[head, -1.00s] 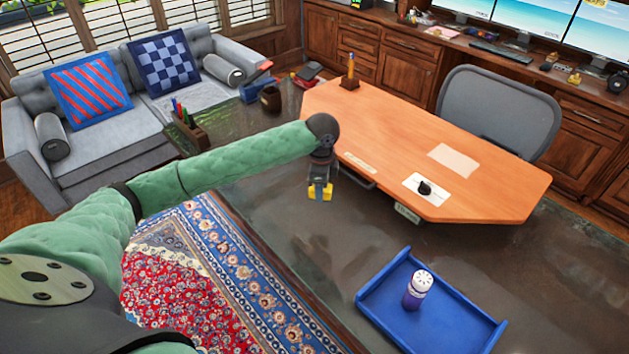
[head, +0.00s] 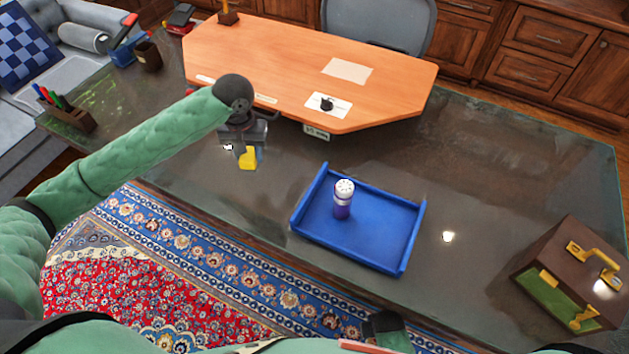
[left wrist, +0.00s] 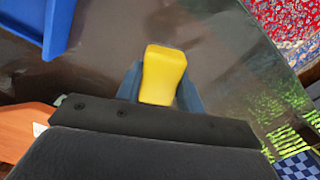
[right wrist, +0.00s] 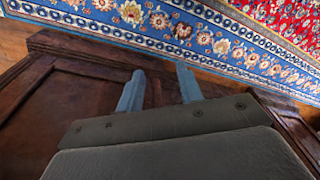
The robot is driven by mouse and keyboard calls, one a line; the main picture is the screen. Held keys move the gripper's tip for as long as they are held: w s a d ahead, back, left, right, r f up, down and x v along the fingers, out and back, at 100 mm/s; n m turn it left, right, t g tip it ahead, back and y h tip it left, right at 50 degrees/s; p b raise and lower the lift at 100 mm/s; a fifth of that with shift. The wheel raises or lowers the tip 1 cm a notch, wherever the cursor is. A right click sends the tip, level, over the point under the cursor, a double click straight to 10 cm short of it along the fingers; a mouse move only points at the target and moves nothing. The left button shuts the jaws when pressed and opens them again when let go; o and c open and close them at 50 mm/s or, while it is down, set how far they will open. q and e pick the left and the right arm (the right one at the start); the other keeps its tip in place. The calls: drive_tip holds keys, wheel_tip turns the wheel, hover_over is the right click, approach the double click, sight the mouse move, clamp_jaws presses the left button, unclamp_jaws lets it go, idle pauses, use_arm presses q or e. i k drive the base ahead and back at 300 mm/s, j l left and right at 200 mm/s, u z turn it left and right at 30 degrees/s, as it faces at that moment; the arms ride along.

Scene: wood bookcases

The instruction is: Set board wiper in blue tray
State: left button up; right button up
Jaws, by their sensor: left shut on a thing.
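My left gripper (head: 247,152) is shut on a yellow block-like thing (head: 249,157), apparently the board wiper, and holds it above the dark desk, left of the blue tray. The yellow thing also shows between the fingers in the left wrist view (left wrist: 163,74). The blue tray (head: 385,257) lies on the desk, and its edge shows at the upper left of the left wrist view (left wrist: 58,25). A white-capped purple bottle (head: 343,199) stands upright in the tray. My right gripper (right wrist: 158,90) is open and empty beside the dark wood, low near the rug.
An orange raised board (head: 290,60) stands at the back of the desk (head: 480,150). A brown case with gold fittings (head: 575,270) sits at the right. A pen holder (head: 68,112) is at the left. The tray's right half is bare.

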sight(379, 229)
drive_tip(key=k+l+z, duration=0.15)
drive_tip(key=k+z, duration=0.2)
drive_tip(key=k, duration=0.25)
drive_tip(key=j+z, duration=0.15)
drive_tip(key=z, duration=1.55)
drive_tip(key=k+j+z, duration=0.2)
drive_tip(key=k+j, duration=0.25)
drive_tip(key=k+j+z, duration=0.15)
drive_tip(key=k+j, duration=0.2)
drive_tip(key=k, duration=0.35)
